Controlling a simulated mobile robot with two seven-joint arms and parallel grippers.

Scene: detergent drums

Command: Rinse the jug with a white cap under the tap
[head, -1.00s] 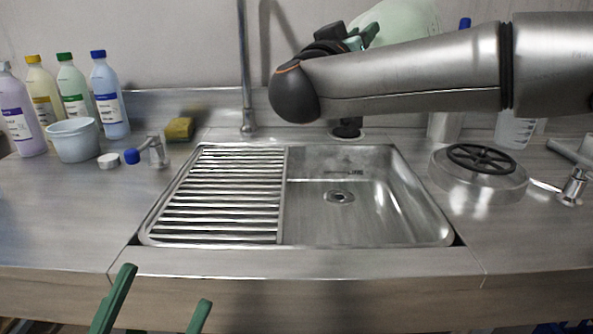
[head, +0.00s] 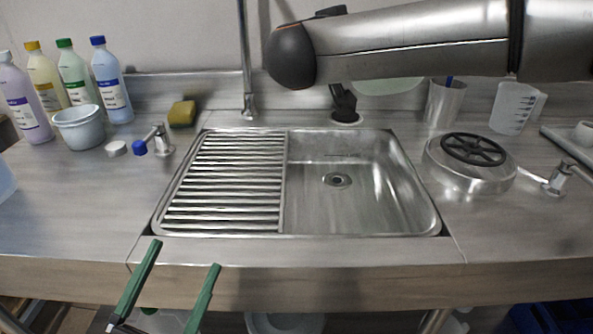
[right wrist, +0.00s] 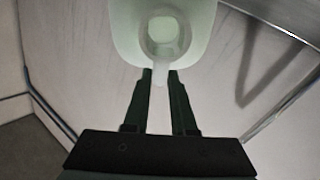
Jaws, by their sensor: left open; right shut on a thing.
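My right gripper (right wrist: 160,75) is shut on a pale green, translucent jug (right wrist: 190,40), seen close up in the right wrist view. Whether a cap is on it I cannot tell. In the head view my right arm crosses the top right and hides the gripper; a pale green piece, probably the jug (head: 390,86), shows below the arm. A thin upright tap pipe (head: 245,60) rises behind the sink (head: 360,200); its outlet is out of view. My left gripper (head: 187,253) is open and empty in front of the counter edge.
Several bottles (head: 112,85), a grey bucket (head: 78,127), a small white cap (head: 115,148), a blue-knobbed valve (head: 158,142) and a sponge (head: 182,113) stand left. Right are a round lid with a black wheel (head: 472,150) and a measuring jug (head: 512,108). The sink is empty.

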